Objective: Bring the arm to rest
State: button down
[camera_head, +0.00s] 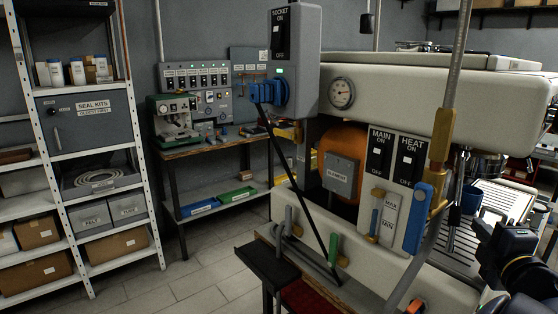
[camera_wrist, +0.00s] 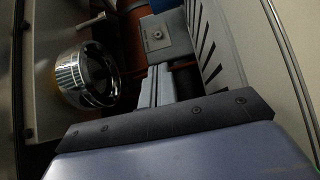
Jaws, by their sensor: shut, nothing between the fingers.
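My arm (camera_head: 508,250) shows as black joints at the lower right edge of the head view, beside the right side of the open boiler machine (camera_head: 435,275). The fingers are not clear there. In the wrist view my gripper (camera_wrist: 160,78) points up the picture from its dark mount, its grey fingers together with nothing seen between them. Beyond the fingertips is a grey box (camera_wrist: 162,38) in front of an orange boiler. A shiny metal cup-like part (camera_wrist: 82,78) is left of the fingers. I cannot tell the exact gap to either.
The boiler machine has a MAIN switch (camera_head: 380,152), a HEAT switch (camera_head: 407,159), a blue lever (camera_head: 418,218) and a pressure gauge (camera_head: 342,93). A slatted metal tray (camera_head: 490,232) lies near my arm. A shelf rack (camera_head: 140,160) stands left. Floor (camera_head: 190,288) is clear between.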

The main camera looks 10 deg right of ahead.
jog(key=shift+v, duration=1.9)
